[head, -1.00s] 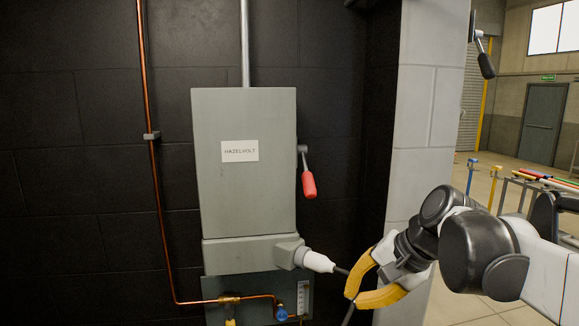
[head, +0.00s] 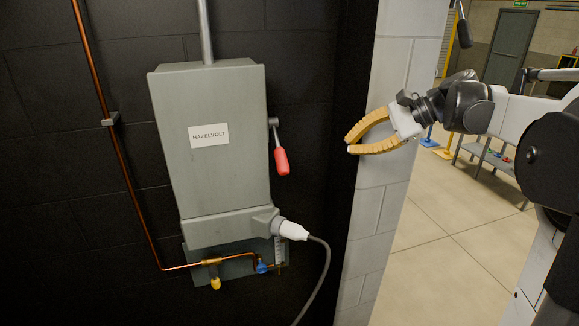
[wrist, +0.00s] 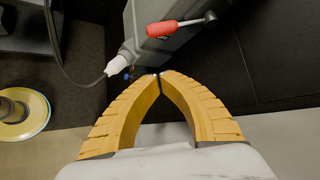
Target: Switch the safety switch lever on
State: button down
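The safety switch is a grey box (head: 215,150) labelled HAZELVOLT on the dark block wall. Its lever (head: 280,152), with a red grip, is on the box's right side and hangs downward. The lever's red grip (wrist: 175,28) also shows at the top of the wrist view, beyond my fingertips. My gripper (head: 349,145) has yellow fingers whose tips meet with nothing between them. It is to the right of the lever at about its height, apart from it, in front of the pale pillar.
A white plug (head: 292,231) with a grey cable sits at the box's lower right. A copper pipe (head: 112,140) runs down the wall at left. The pale block pillar (head: 385,150) edges the booth.

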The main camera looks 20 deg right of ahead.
jog(key=p+x, duration=0.2)
jog(key=x, duration=1.8)
jog(key=s+r, duration=0.1)
jog(key=s+r+p, duration=0.1)
jog(key=r, duration=0.1)
jog(key=shift+a, duration=0.4)
jog(key=shift+s+r+p, duration=0.2)
jog(key=shift+r+p, duration=0.05)
jog(key=shift+p, duration=0.05)
jog(key=s+r+m+g+p, duration=0.1)
jog(key=r, duration=0.1)
jog(key=s+r+g, duration=0.2)
jog(key=shift+s+r+m+g+p, duration=0.1)
jog(key=shift+m+g+p, duration=0.2)
jog(key=shift+m+p, duration=0.1)
notch_tip(320, 180, up, 12)
jog(key=p, duration=0.3)
send_over(286, 166)
jog(key=d, duration=0.2)
jog(key=shift+s+r, duration=0.1)
jog(key=shift+r, duration=0.35)
